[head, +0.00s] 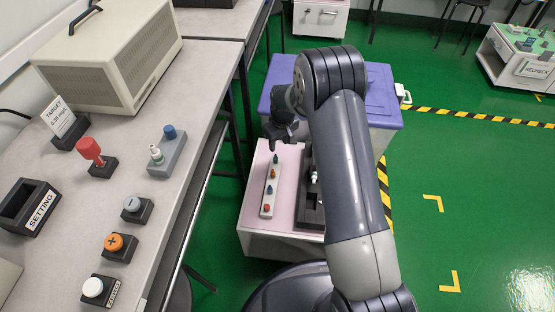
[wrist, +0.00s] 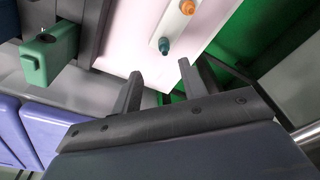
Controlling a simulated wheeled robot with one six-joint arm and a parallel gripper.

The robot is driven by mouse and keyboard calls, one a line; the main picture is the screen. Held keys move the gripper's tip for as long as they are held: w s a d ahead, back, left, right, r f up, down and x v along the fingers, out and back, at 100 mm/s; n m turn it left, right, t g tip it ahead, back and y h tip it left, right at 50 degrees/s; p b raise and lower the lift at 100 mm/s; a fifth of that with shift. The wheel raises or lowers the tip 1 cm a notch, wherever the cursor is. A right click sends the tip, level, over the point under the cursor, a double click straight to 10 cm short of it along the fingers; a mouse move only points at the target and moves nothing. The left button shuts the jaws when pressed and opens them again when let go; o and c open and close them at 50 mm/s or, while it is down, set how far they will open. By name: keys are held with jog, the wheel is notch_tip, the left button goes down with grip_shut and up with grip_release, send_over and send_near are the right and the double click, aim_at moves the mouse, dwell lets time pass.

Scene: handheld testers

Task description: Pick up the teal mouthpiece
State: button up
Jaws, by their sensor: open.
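The teal mouthpiece (head: 275,159) stands at the far end of a pale strip holder (head: 265,200) on the pink-topped cart. In the wrist view the teal mouthpiece (wrist: 164,46) sits beyond the fingertips, roughly in line with the gap between them. My gripper (wrist: 160,68) is open and empty, with its two dark fingers apart. In the head view my gripper (head: 277,142) hangs just past the far end of the strip, close to the teal mouthpiece. No contact shows.
A green tester (wrist: 48,55) is in a dark rack (head: 309,208), partly hidden by my arm. A purple-lidded bin (head: 380,95) stands behind the cart.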

aim_at(276, 160)
jog(key=f+b, duration=0.1)
jog(key=f, duration=0.1)
jog(key=f+b, duration=0.1)
jog(key=f, duration=0.2)
jog(key=a+f, duration=0.1)
jog(key=f, duration=0.2)
jog(key=shift+w+a+b, duration=0.1)
jog(key=shift+w+b, duration=0.1)
jog(key=shift+b, duration=0.2)
jog(key=shift+c, duration=0.4)
grip_shut()
